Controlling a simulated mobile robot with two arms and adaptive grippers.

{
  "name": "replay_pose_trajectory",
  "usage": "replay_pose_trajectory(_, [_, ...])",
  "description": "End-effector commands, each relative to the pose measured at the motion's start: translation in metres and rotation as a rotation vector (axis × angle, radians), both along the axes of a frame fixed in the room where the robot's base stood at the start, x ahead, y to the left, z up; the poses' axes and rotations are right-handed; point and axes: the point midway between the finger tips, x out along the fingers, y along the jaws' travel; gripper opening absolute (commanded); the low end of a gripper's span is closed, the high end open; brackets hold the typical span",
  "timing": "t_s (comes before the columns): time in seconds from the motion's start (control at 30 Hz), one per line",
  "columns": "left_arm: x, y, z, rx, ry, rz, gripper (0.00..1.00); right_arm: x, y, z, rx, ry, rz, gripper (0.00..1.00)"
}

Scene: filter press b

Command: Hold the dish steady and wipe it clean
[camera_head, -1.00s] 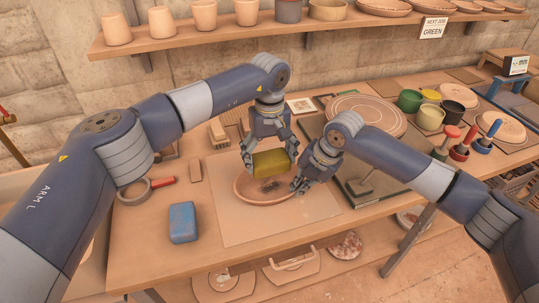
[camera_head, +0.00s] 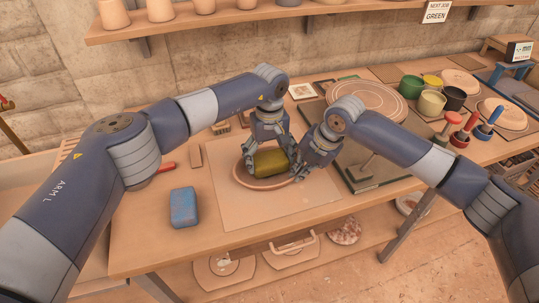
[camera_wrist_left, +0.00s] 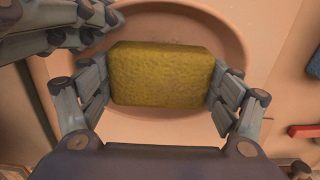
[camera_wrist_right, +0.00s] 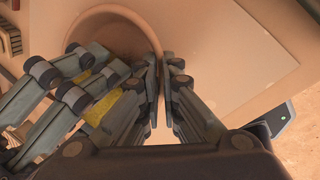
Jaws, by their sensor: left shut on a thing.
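A round terracotta dish (camera_head: 262,187) rests on a pale board (camera_head: 228,210) on the bench. My left gripper (camera_head: 268,148) is shut on a yellow-green sponge (camera_head: 270,163) and holds it low over the dish. The left wrist view shows the sponge (camera_wrist_left: 160,75) between the fingers, with the dish (camera_wrist_left: 228,30) behind it. The dish floor under the sponge is hidden. My right gripper (camera_head: 300,172) is at the dish's right rim. In the right wrist view its fingers (camera_wrist_right: 171,65) stand close together beside the rim; whether they pinch it is unclear.
A blue block (camera_head: 184,207) lies left of the board. A round wheel disc (camera_head: 365,103), cups (camera_head: 431,103) and red- and blue-handled tools (camera_head: 452,118) stand to the right. A pot shelf (camera_head: 200,22) runs above the back. The board's front is clear.

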Motion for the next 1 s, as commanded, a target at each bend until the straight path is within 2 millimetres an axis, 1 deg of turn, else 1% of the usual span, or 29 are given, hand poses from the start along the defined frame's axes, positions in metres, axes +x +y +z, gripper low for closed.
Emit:
replay_pose_trajectory(0.47, [0.0000,-0.0001,0.0003,-0.001,0.000,0.000,0.64,0.0003,0.0000,0.0004,0.001,0.000,-0.001,0.00])
replay_pose_trajectory(1.0, [0.0001,-0.0004,-0.0056,-0.001,0.000,0.000,0.64,0.0003,0.0000,0.0004,0.001,-0.001,0.000,0.00])
